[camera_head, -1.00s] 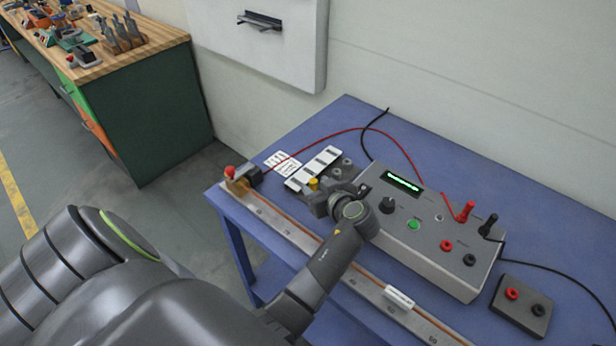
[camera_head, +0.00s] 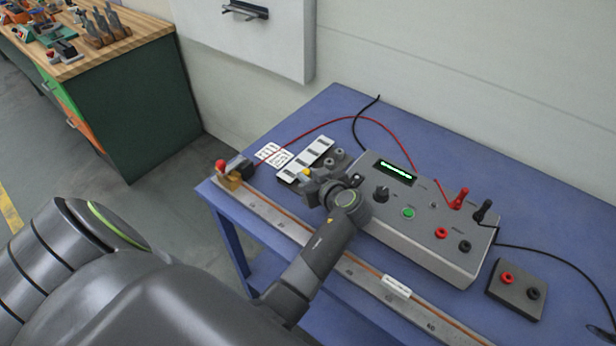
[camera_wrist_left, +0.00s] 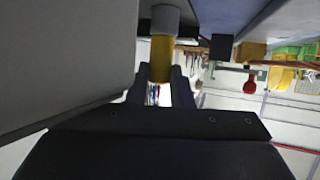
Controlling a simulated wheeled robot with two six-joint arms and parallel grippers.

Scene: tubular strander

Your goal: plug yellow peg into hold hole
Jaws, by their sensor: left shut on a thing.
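In the head view my left gripper (camera_head: 312,184) is at the left end of the grey instrument box, beside a dark holder with round grey posts (camera_head: 332,158). It is shut on the yellow peg (camera_head: 306,172), of which only a small yellow part shows above the jaws. In the left wrist view the yellow peg (camera_wrist_left: 161,60) stands between the two dark fingers (camera_wrist_left: 165,90). A grey round piece (camera_wrist_left: 165,20) meets its far end. I cannot tell whether that is part of the peg or a post. The hole is not clearly visible. My right gripper is not in view.
The grey instrument box (camera_head: 440,235) with a green display stands right of the gripper. A long metal rail (camera_head: 265,220) runs along the table's front edge. A striped white strip (camera_head: 306,158) lies behind the gripper. A red cable (camera_head: 330,122) arches over the blue table.

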